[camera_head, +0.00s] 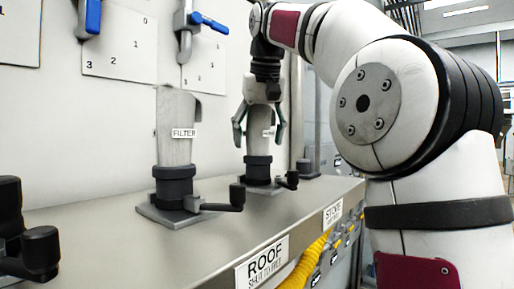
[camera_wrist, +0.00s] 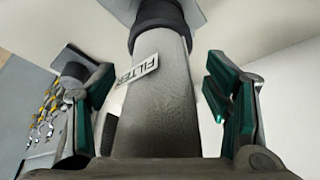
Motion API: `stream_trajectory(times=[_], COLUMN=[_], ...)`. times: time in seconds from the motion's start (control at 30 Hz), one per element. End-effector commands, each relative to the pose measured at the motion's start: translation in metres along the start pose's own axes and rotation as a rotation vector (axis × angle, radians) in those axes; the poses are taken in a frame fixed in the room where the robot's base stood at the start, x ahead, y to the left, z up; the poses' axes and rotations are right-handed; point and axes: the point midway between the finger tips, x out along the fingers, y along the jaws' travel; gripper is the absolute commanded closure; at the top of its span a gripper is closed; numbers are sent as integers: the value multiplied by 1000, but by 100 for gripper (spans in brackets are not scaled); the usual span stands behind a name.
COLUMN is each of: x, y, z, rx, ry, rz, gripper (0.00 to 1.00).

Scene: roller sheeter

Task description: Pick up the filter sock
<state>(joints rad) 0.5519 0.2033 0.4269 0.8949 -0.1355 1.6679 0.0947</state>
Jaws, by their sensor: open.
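Two grey filter socks stand upright in dark round clamps on the steel ledge. The nearer filter sock (camera_head: 176,112) has a FILTER label facing the head camera. The farther filter sock (camera_head: 262,143) stands behind and right of it, its small label unreadable in that view. My gripper (camera_head: 259,122) reaches down over this farther sock, with one finger on each side. In the wrist view, the sock (camera_wrist: 165,105) with a FILTER label runs between the open fingers of my gripper (camera_wrist: 160,102). Gaps show between the sock and both fingers. The sock's top end is hidden by the gripper body.
The steel ledge (camera_head: 110,213) has side handles jutting from the clamps. Blue-handled valves (camera_head: 208,22) hang on the wall panel above. A dark fitting (camera_head: 25,240) stands at the near left. A yellow hose (camera_head: 305,265) runs below the ledge's front edge.

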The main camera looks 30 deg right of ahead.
Motion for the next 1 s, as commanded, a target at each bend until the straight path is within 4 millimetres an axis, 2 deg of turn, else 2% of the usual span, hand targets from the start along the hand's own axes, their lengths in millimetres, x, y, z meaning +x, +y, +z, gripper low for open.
stream_trajectory(times=[0.07, 0.3, 0.33, 0.73, 1.0], x=[-1, -1, -1, -3, -16], y=[0, 0, 0, 0, 0], z=[0, 0, 0, -1, -7], rx=[0, 0, 1, 1, 0], ry=[1, 0, 0, 1, 2], rz=[0, 0, 0, 0, 0], gripper=[31, 86, 88, 88, 88])
